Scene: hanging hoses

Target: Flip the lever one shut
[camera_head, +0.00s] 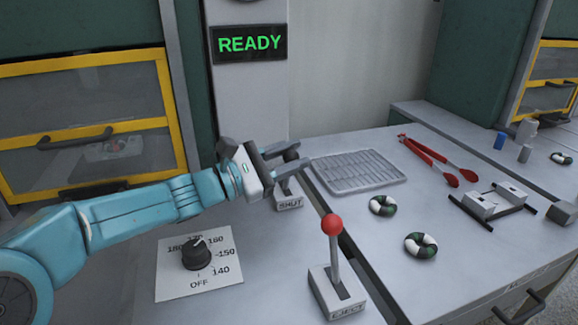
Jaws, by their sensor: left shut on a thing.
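The lever marked SHUT (289,203) stands at the back of the grey worktop, beside the narrow gap. My left gripper (292,163) reaches in from the left and is shut on the upper part of this lever. The fingers and the gripper body hide most of the lever's handle, so its tilt is hard to tell. My right gripper is not in view.
A red-knobbed lever marked EJECT (333,260) stands upright nearer the front. A dial (196,254) lies below my left arm. A grille tray (358,171), red tongs (430,160) and two green-white rings (421,245) lie right. A READY display (249,43) hangs behind.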

